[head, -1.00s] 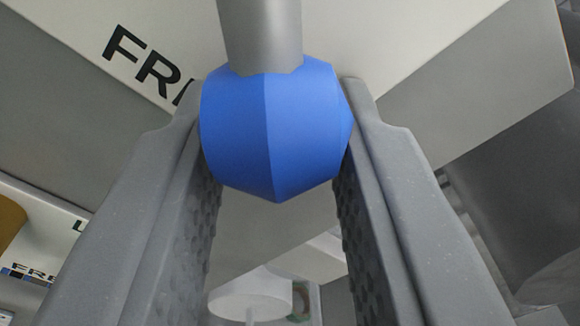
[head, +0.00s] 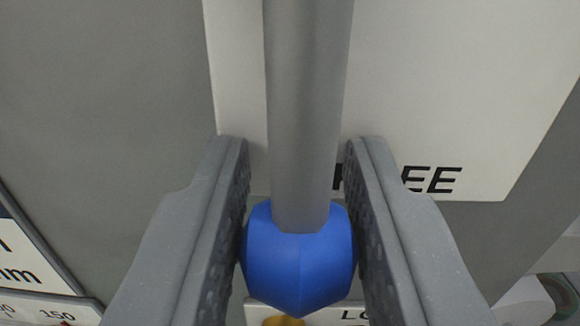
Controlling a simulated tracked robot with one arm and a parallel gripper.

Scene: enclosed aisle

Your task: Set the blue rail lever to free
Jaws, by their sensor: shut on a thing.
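The blue knob (head: 298,262) of the rail lever is in the lower middle of the head view. Its grey rod (head: 305,110) runs up from the knob to the top edge. My gripper (head: 298,150) is shut on the knob, one finger on each side. The fingertips reach past the knob along the rod. A white plate (head: 460,90) behind the lever carries the word FREE, partly hidden by the right finger. The lever's pivot is out of view.
A grey panel (head: 100,90) fills the left. A white label (head: 25,255) with print and numbers is at lower left. A second white label (head: 345,313) shows below the knob, mostly hidden. Rounded white things (head: 530,300) are at lower right.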

